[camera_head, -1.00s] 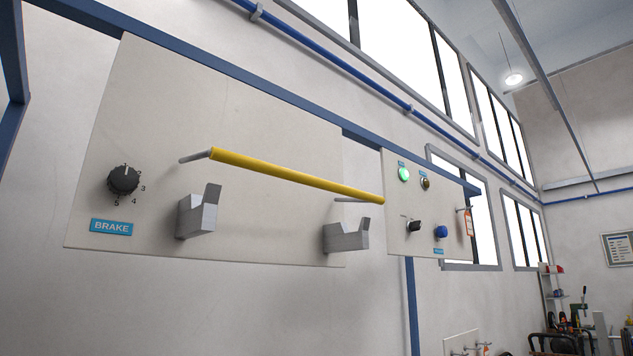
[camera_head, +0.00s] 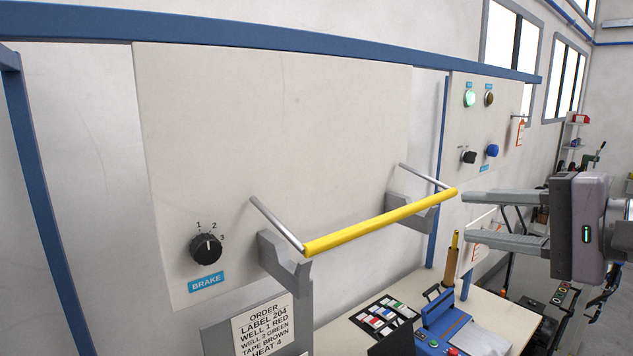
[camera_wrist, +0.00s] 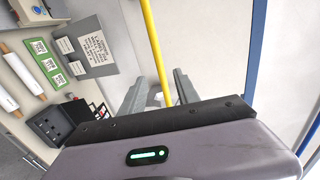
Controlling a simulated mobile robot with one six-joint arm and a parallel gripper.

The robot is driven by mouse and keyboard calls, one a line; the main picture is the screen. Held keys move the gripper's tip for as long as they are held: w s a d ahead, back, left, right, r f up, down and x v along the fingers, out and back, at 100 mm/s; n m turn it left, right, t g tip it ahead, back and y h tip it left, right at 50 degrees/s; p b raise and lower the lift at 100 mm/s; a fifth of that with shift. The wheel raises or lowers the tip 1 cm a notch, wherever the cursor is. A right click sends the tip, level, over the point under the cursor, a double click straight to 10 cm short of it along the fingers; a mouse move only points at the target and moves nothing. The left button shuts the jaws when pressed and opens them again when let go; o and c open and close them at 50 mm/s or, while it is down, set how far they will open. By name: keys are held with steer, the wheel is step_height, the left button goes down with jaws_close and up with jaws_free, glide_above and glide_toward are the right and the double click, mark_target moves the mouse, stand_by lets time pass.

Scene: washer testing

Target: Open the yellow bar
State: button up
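The yellow bar (camera_head: 380,222) spans two thin metal rods that stick out from a pale panel (camera_head: 280,130). Grey notched brackets (camera_head: 285,262) sit on the panel near the bar's two ends; I cannot tell whether the bar touches them. My gripper (camera_head: 466,217) is at the bar's right end, its two fingers apart and pointing left. In the wrist view the yellow bar (camera_wrist: 155,45) runs down toward the space between the fingers of my gripper (camera_wrist: 156,88). Nothing is seen clamped, and the depth between bar and fingers is unclear.
A black BRAKE dial (camera_head: 206,249) is at the panel's lower left. A second panel with lamps and knobs (camera_head: 469,98) is at right. Below are an order sign (camera_head: 263,328), a blue device (camera_head: 437,318) and a worktable (camera_head: 330,335). The space before the upper panel is clear.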

steer(key=p+x, duration=0.2)
steer(key=x, duration=1.4)
steer(key=shift+c, duration=0.5)
jaws_close()
steer(key=shift+p, duration=0.3)
